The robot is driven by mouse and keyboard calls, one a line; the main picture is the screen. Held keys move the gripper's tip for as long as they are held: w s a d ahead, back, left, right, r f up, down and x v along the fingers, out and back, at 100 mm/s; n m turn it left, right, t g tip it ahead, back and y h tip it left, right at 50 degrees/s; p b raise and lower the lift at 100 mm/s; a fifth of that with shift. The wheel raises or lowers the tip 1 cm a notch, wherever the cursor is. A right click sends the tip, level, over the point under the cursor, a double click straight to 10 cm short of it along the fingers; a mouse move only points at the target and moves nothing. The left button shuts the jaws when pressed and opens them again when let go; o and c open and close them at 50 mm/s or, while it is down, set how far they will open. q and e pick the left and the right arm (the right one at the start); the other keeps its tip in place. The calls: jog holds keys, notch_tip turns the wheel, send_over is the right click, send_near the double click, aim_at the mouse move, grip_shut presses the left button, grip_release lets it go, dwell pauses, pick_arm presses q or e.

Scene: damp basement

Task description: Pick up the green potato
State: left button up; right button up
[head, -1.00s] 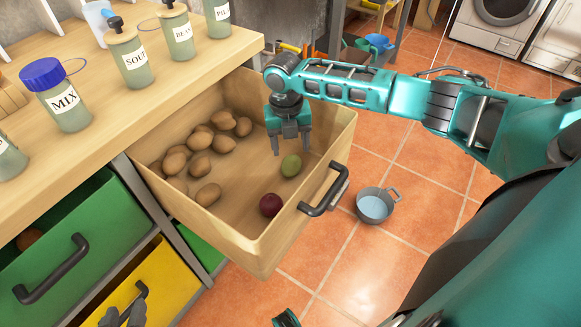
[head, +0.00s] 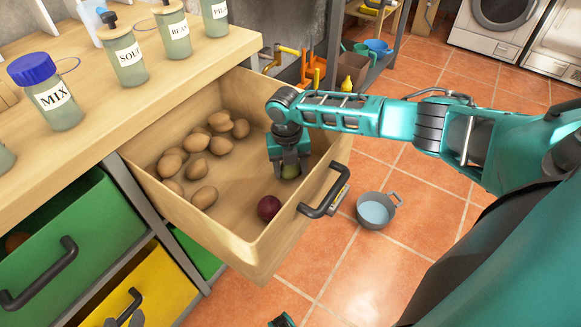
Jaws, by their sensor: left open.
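The green potato (head: 290,172) lies in the open wooden drawer (head: 240,228), near its front right corner. My right gripper (head: 290,169) points down over it, with its fingers around the potato's visible part. The fingers and palm hide much of the potato, and I cannot tell whether they press on it.
A dark red round vegetable (head: 269,208) lies near the drawer's front wall. Several brown potatoes (head: 197,142) fill the drawer's left part. The drawer handle (head: 325,196) sticks out in front. Labelled jars (head: 125,52) stand on the counter. A grey pot (head: 375,210) is on the floor.

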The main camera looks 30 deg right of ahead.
jog(key=c, duration=0.6)
jog(key=shift+r, duration=0.1)
